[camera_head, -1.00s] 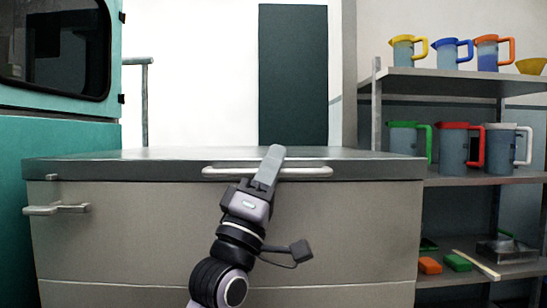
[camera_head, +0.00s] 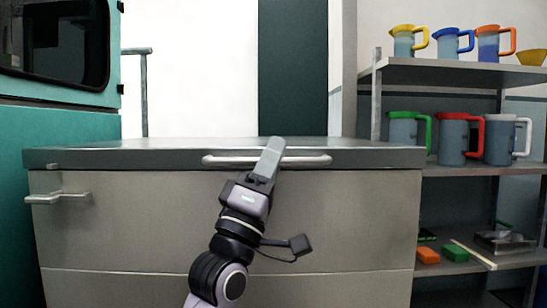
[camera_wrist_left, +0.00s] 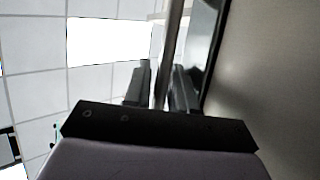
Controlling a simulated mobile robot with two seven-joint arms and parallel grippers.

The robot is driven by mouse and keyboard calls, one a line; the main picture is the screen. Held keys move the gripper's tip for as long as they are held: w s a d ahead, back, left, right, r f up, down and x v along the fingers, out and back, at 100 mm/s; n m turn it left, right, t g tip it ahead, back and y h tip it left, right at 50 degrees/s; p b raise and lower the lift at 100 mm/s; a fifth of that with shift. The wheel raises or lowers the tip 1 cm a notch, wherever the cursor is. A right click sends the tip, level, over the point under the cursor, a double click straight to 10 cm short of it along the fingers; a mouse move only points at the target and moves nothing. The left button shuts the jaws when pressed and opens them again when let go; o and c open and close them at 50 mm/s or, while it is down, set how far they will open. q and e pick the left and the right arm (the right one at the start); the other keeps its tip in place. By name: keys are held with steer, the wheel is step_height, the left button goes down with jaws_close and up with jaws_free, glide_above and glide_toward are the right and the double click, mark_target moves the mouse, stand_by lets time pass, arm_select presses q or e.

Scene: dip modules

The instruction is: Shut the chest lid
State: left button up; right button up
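The chest is a large beige box (camera_head: 140,225) with a dark grey lid (camera_head: 120,157) on top. The lid looks level, and I see no gap between it and the box. A pale bar handle (camera_head: 310,161) runs along the lid's front edge. My left gripper (camera_head: 268,158) is at the handle, its fingers reaching up across the bar. In the left wrist view the bar (camera_wrist_left: 172,40) passes between the two fingers (camera_wrist_left: 162,88), with a gap on the left finger's side. The fingers hide part of the handle. My right gripper is not in view.
A metal shelf (camera_head: 440,72) with several coloured-handled jugs stands at the right. A teal machine (camera_head: 60,125) with a dark window stands at the left. A small lever handle (camera_head: 60,198) sticks out of the chest's front left.

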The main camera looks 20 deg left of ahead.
arm_select(q)
steer(key=v, duration=0.6)
steer(key=shift+s+f+p, duration=0.3)
steer(key=shift+p, duration=0.15)
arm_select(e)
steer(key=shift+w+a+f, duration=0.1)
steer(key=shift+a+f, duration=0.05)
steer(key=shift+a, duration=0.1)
